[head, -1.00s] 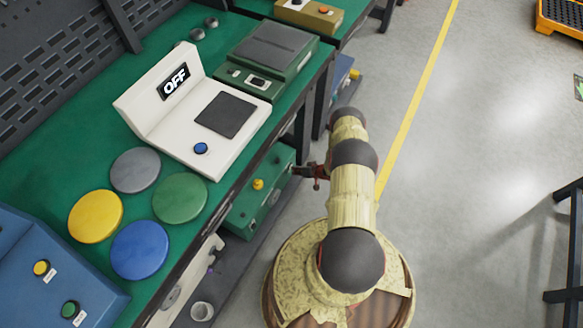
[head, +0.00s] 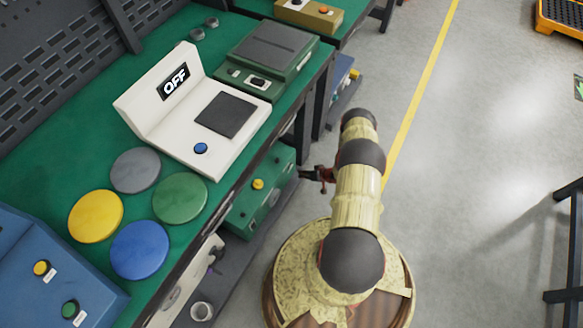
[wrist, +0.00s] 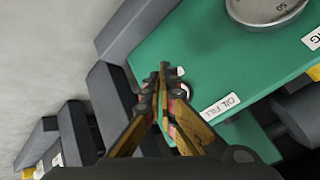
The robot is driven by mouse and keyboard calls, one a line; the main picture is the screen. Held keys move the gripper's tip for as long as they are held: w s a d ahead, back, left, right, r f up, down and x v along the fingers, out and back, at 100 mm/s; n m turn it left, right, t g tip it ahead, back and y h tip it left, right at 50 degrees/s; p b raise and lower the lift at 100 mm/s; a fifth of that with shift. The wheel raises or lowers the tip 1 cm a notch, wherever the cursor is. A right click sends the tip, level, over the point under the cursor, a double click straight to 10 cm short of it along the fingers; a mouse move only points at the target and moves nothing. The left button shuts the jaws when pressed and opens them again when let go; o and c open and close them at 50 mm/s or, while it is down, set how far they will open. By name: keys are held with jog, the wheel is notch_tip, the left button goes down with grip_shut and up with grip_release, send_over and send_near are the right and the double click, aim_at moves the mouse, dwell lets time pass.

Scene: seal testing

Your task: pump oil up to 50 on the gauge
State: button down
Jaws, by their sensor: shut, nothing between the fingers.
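The green machine (head: 282,166) sits low under the bench edge, with a yellow knob on its top. In the wrist view its green panel (wrist: 215,65) carries a round gauge (wrist: 268,8), cut off at the top edge with a "50" mark showing; no needle can be read. An "OIL FILL" label (wrist: 220,104) is on the panel. My gripper (wrist: 163,72) is shut and empty, its fingertips over the panel. A small red and white part (wrist: 184,88) shows just right of the fingers, partly hidden. In the head view my gripper (head: 303,173) is beside the machine's right side.
A white device reading "OFF" (head: 155,118) and several coloured discs stand on the green bench (head: 60,165). A blue box (head: 45,275) with buttons is at lower left. A small cup (head: 202,311) is below the bench. Open floor (head: 470,180) lies to the right.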

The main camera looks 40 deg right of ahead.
jog(key=shift+s+d, duration=0.3)
jog(key=shift+s, duration=0.3)
jog(key=shift+s+d, duration=0.25)
jog(key=shift+s, duration=0.35)
